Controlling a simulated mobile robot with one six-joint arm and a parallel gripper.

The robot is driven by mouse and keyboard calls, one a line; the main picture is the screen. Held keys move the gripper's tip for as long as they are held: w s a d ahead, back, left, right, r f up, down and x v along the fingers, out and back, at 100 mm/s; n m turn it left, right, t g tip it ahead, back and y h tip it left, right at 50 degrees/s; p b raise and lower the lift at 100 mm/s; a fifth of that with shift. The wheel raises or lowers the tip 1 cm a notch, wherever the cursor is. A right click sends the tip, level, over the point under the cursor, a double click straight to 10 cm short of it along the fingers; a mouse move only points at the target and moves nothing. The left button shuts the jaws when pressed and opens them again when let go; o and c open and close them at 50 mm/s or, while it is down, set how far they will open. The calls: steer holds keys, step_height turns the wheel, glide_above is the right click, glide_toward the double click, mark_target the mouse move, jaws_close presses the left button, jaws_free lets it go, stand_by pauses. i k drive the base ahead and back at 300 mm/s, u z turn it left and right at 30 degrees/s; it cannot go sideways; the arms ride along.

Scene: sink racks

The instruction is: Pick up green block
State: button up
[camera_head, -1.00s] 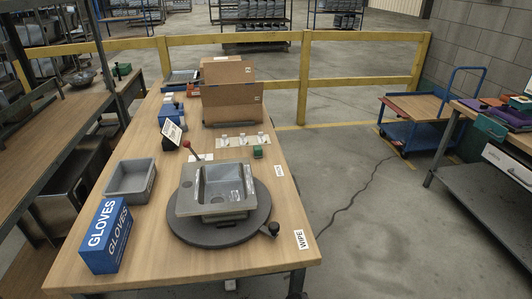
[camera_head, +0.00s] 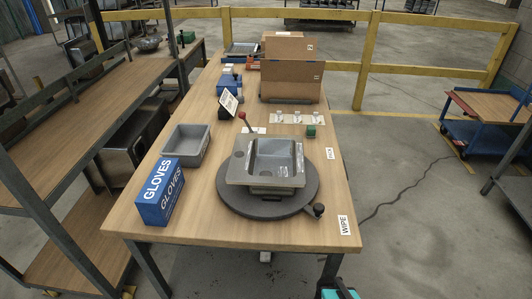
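A small green block (camera_head: 311,131) sits on the wooden table (camera_head: 205,222), near its right edge. It stands behind the grey sink (camera_head: 262,178) and just in front of the right end of a white strip with small clear items. It is upright and nothing touches it from above. My gripper is not clearly seen. Only a teal and black piece (camera_head: 337,290) shows at the bottom edge, and I cannot tell what it is.
The sink lies on a dark round turntable (camera_head: 233,201) with a knob. A grey bin (camera_head: 186,147), a blue gloves box (camera_head: 159,193) and a red-knobbed lever stand left. Cardboard boxes (camera_head: 290,82) stand behind.

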mark_target(311, 131)
steer(key=u, duration=1.3)
steer(key=k, duration=0.1)
steer(key=z, duration=2.95)
steer(key=i, duration=3.2)
